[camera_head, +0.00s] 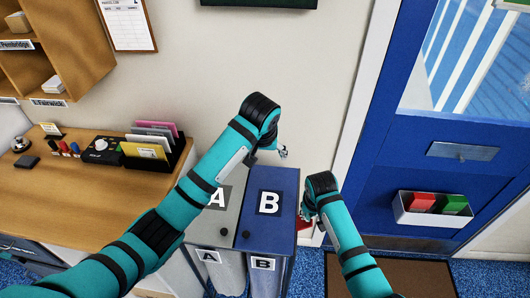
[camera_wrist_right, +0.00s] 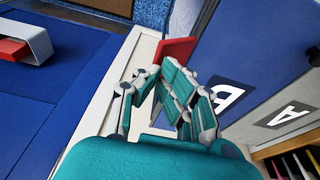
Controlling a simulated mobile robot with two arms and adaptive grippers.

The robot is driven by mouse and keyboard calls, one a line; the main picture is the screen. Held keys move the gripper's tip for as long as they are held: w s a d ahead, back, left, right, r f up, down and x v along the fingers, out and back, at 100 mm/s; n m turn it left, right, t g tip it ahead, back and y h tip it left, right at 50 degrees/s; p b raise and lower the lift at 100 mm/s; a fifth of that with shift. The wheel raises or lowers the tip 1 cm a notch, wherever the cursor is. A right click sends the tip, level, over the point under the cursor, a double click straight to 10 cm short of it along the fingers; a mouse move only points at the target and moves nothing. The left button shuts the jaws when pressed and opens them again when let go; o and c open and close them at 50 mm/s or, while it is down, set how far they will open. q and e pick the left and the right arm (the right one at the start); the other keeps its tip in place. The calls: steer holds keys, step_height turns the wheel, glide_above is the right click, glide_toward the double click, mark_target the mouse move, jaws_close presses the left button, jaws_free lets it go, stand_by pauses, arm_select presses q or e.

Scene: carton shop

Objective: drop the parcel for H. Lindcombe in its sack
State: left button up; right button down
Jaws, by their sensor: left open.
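Two lidded sack stands sit side by side below the wall: a grey one marked A (camera_head: 230,215) and a blue one marked B (camera_head: 270,230). Both lids look shut, and the front labels repeat A and B. My left gripper (camera_head: 283,152) is open and empty, near the wall just behind lid B. My right gripper (camera_head: 303,214) is at the right side of stand B. In the right wrist view it is closed around a flat red thing (camera_wrist_right: 176,50). No parcel with the name H. Lindcombe can be made out.
A wooden counter (camera_head: 75,195) at left holds a card rack (camera_head: 155,153), stamps and a bell. Pigeonholes (camera_head: 65,50) hang above it. A blue door (camera_head: 445,170) at right carries a white tray (camera_head: 430,221) with red and green items. A brown mat (camera_head: 425,275) lies before it.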

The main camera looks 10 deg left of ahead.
steer(key=shift+w+v, duration=0.25)
steer(key=shift+v, duration=0.7)
steer(key=shift+w+v, duration=0.2)
steer(key=shift+v, duration=0.75)
steer(key=shift+r, duration=0.15)
